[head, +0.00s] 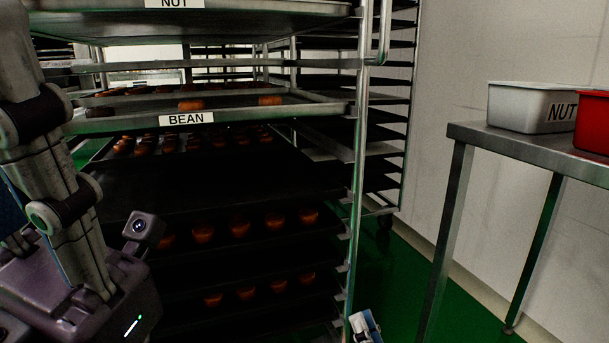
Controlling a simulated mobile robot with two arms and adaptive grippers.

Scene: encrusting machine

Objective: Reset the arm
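The tip of my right gripper (363,328) shows at the bottom edge of the head view, right of centre, in front of the rack's lower right post. Only a small grey and blue-white part of it is in the picture, and I cannot tell whether it is open or shut. No object shows in it. My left arm fills the left edge of the view, bent downward beside the rack. Its gripper is not in view.
A metal rack (361,150) holds trays with brown buns (240,228) and NUT and BEAN labels. At right a steel table (500,137) carries a white NUT bin (520,106) and a red bin (594,120). Green floor (400,280) is open between them.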

